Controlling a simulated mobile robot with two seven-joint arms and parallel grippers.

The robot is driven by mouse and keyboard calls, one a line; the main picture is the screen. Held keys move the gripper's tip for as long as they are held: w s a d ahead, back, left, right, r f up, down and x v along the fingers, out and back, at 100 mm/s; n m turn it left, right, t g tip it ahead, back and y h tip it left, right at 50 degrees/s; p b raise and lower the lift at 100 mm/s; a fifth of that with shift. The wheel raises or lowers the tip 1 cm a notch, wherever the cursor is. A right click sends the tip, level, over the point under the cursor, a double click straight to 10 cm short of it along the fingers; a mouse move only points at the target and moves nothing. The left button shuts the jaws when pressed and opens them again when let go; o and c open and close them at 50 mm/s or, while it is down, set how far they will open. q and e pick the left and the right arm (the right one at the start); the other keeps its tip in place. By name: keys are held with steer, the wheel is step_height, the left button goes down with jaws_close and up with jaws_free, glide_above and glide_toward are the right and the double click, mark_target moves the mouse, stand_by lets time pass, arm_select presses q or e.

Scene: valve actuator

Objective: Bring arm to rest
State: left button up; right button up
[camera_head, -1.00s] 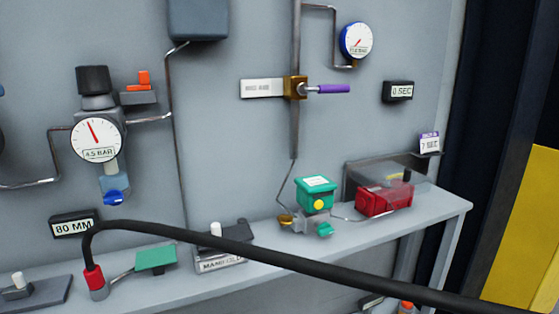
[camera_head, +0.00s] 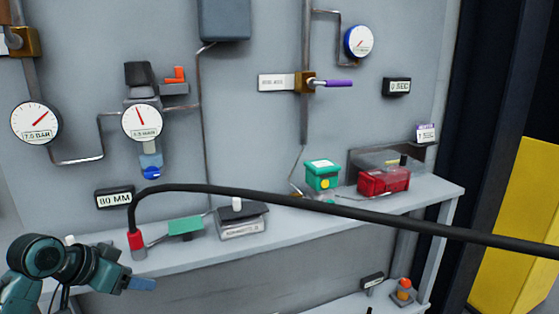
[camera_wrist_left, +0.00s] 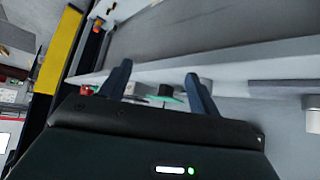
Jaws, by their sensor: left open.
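My left gripper (camera_head: 142,284) comes in from the lower left in the head view, in front of the shelf's left part. In the left wrist view its two dark blue fingers (camera_wrist_left: 157,82) are spread apart with nothing held between them. Beyond the fingers the wrist view shows a small green part (camera_wrist_left: 166,91) and the shelf edge, apart from the fingers. My right gripper is not in view.
A black hose (camera_head: 330,207) arcs across the front of the shelf (camera_head: 185,258) from a red fitting (camera_head: 136,239). A green valve unit (camera_head: 323,175) and a red box (camera_head: 383,181) stand to the right. Gauges and pipes line the wall above. A yellow panel (camera_head: 520,230) is at far right.

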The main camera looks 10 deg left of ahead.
arm_select(q)
steer(key=s+d+f+g+y, duration=0.1)
steer(key=s+d+f+g, duration=0.1)
steer(key=s+d+f, duration=0.4)
steer(key=s+d+f+g, duration=0.1)
steer(key=s+d+f, duration=0.35)
steer(key=f, duration=0.35)
steer(key=s+d+f+n+g+y, duration=0.1)
steer(key=s+d, duration=0.2)
steer(key=s, duration=0.3)
steer(key=s+d+f+n+y, duration=0.1)
steer(key=s+d, duration=0.3)
steer(key=s, duration=0.3)
steer(key=w+d+f+m+t+h+p, duration=0.1)
steer(key=w+d+t+h+p, duration=0.2)
steer(key=w+d+t+p, duration=0.2)
steer(key=shift+w+d+t+p, duration=0.4)
steer(key=shift+w+t+p, duration=0.05)
steer(key=shift+w+t, duration=0.35)
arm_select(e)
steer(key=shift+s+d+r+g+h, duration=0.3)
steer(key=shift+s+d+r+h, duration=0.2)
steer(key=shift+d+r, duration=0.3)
arm_select(q)
steer(key=shift+f, duration=0.1)
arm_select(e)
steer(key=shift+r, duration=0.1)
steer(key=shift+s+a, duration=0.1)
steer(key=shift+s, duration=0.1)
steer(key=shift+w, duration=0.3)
